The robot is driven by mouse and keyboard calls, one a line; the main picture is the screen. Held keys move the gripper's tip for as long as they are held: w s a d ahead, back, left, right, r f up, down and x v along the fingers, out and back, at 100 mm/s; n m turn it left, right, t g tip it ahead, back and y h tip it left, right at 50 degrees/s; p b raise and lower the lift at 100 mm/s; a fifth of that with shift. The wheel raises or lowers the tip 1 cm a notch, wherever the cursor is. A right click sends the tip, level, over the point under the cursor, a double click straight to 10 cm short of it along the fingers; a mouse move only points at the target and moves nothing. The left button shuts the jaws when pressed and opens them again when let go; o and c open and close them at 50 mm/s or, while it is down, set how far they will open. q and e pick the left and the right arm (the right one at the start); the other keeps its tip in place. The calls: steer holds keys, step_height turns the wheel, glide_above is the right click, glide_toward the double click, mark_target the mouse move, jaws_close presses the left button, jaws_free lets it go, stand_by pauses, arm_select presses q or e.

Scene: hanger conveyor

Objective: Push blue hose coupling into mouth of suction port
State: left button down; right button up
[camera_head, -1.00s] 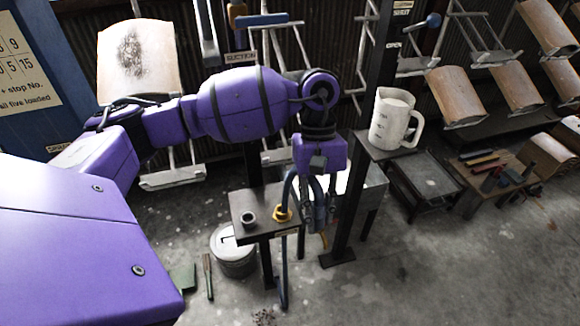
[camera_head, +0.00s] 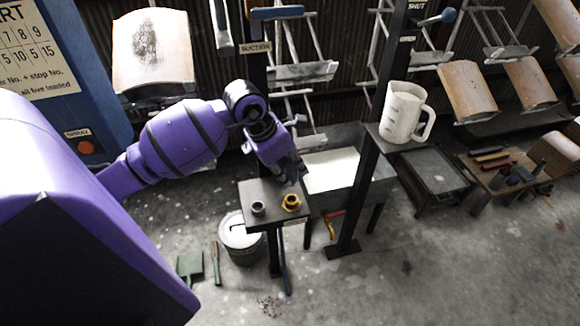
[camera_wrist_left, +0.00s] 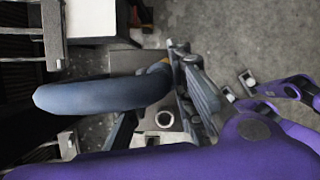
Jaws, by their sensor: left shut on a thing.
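My left gripper (camera_head: 291,172) points down over the small dark stand (camera_head: 250,188), near a yellow collar (camera_head: 291,202). A plain grey ring-shaped port (camera_head: 258,208) stands left of the collar; it also shows in the left wrist view (camera_wrist_left: 165,119). In that view a thick blue hose (camera_wrist_left: 100,95) runs to the fingers of the left gripper, which is shut on its coupling end. The coupling is mostly hidden by the hose and fingers. A bit of yellow shows beside the hose end. I cannot tell whether the coupling touches a port.
A post with a SUCTION sign (camera_head: 255,47) rises behind the stand. A post (camera_head: 362,190) with a white jug (camera_head: 403,112) on a shelf stands to the right. A lidded bucket (camera_head: 240,240) is on the floor left of the stand. Floor in front is mostly clear.

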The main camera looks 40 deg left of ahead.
arm_select(q)
step_height(320, 180, down, 3)
steer(key=shift+s+r+b, duration=0.1)
steer(key=shift+b, duration=0.4)
steer(key=shift+f+b, duration=0.35)
steer(key=shift+f, duration=0.8)
arm_select(e)
step_height(320, 180, down, 2)
steer(key=shift+w+d, duration=0.1)
steer(key=shift+d, duration=0.05)
steer(key=shift+f, duration=0.1)
arm_select(q)
steer(key=shift+f+b, duration=0.3)
steer(key=shift+b, duration=0.15)
steer(key=shift+f, duration=0.15)
arm_select(e)
steer(key=shift+s+d+f, duration=0.1)
steer(key=shift+s+f, duration=0.2)
steer(key=shift+s, duration=0.25)
steer(key=shift+s+d+f, duration=0.1)
steer(key=shift+s+f, duration=0.2)
steer(key=shift+s, duration=0.2)
